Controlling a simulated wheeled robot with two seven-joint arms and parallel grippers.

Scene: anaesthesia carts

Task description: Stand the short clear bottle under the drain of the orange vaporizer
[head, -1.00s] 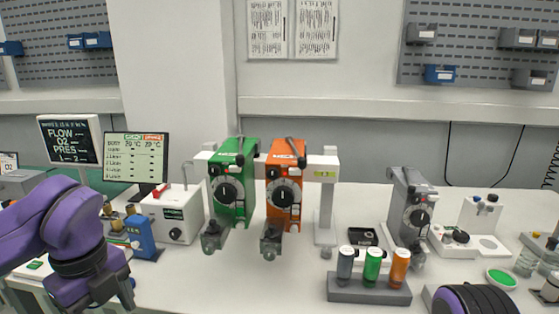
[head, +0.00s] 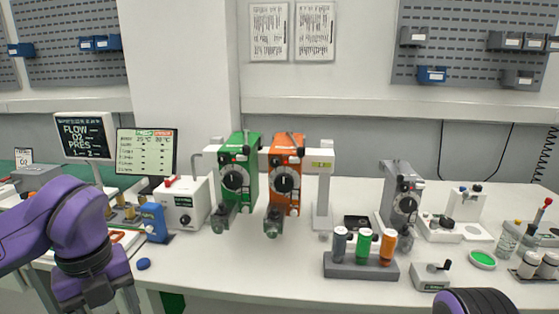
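The orange vaporizer (head: 285,178) hangs on the rail beside the green vaporizer (head: 238,175). Its drain (head: 272,226) sticks out at the bottom front, and the white table below it looks bare. A small clear bottle (head: 508,238) stands at the far right of the table; it is too small to judge its height or contents. My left arm (head: 85,255) comes in at the lower left, its gripper below the picture. Only a rounded part of my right arm (head: 478,302) shows at the bottom right; its gripper is out of view. Both arms are well apart from the bottle and the vaporizer.
A grey rack with grey, green and orange bottles (head: 362,266) stands right of the orange vaporizer. A grey vaporizer (head: 402,195) is behind it. The front middle of the table is free.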

